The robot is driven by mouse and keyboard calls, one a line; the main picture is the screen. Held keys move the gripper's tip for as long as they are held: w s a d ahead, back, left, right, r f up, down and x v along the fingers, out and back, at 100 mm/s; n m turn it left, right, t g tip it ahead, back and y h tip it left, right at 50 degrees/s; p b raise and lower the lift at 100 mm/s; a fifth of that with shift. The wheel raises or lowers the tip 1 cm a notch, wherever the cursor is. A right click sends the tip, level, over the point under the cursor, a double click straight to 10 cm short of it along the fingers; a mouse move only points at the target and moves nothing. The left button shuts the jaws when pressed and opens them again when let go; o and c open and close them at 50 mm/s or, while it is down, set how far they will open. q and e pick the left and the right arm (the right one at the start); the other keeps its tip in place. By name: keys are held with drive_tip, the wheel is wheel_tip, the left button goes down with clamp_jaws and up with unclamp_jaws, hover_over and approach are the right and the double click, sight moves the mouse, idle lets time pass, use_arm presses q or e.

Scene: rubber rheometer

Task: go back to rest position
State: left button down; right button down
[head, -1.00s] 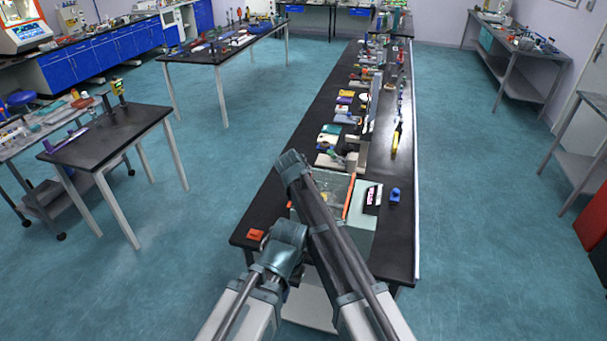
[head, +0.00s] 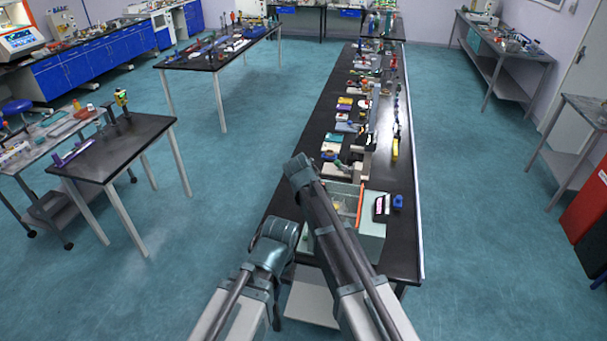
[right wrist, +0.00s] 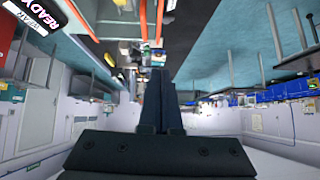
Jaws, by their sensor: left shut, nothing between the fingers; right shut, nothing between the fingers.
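In the right wrist view my right gripper (right wrist: 162,106) has its two dark fingers together, shut and empty. It points out over open room with nothing at its fingertips. In the head view my two arms reach in from the bottom edge, side by side at the near end of the long black bench (head: 300,207). The right arm's upper joint stands in front of a pale green instrument (head: 372,234). My left arm is bent beside it, and I cannot make out its gripper's fingers among the arm links.
Several small items line the long bench, with a blue object (head: 398,201) near the instrument. A smaller black table (head: 130,140) stands to the left and another table (head: 185,60) behind it. Open teal floor (head: 215,220) lies on both sides of the bench.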

drive_tip(key=s+d+f+n+g+y, duration=0.1)
drive_tip(key=s+d+f+g, duration=0.3)
drive_tip(key=s, duration=0.7)
drive_tip(key=s+d+n+g, duration=0.1)
drive_tip(key=s+d, duration=0.4)
drive_tip(key=s, duration=0.5)
drive_tip(key=s+d+f+n+g+y, duration=0.1)
drive_tip(key=s+d+f+g, duration=0.3)
drive_tip(key=s, duration=0.7)
drive_tip(key=s+a+f+n+b, duration=0.2)
drive_tip(key=a+f+b, duration=0.3)
drive_tip(key=f+b, duration=0.3)
drive_tip(key=s+a+f+n+h+b, duration=0.1)
drive_tip(key=s+a+f+n+b, duration=0.1)
drive_tip(key=a+f+b, duration=0.3)
wheel_tip(320, 180, down, 4)
drive_tip(key=s+b, duration=0.1)
drive_tip(key=b, duration=0.4)
drive_tip(key=shift+a, duration=0.35)
drive_tip(key=shift+s+r, duration=0.1)
